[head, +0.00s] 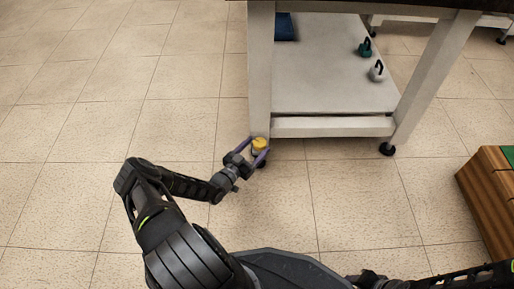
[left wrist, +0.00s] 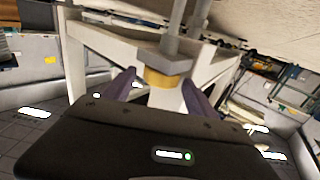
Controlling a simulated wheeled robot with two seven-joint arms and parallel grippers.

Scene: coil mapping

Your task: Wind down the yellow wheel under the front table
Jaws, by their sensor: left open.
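The yellow wheel (head: 259,144) is at the foot of the front table's near left leg, low above the floor. My left gripper (head: 256,150) is open, with its two purple fingers on either side of the wheel. In the left wrist view the yellow wheel (left wrist: 158,78) sits under a pale block and shaft, between the open fingers (left wrist: 155,92); I cannot tell whether they touch it. The front table (head: 330,127) is white with a lower shelf. My right gripper is not clearly visible; only part of my right arm shows at the bottom right.
A green kettlebell (head: 365,50) and a white kettlebell (head: 377,74) stand on the lower shelf, with a blue object (head: 285,27) at its back left. A wooden box (head: 490,195) with a green top stands at the right. The tiled floor (head: 100,90) at left is clear.

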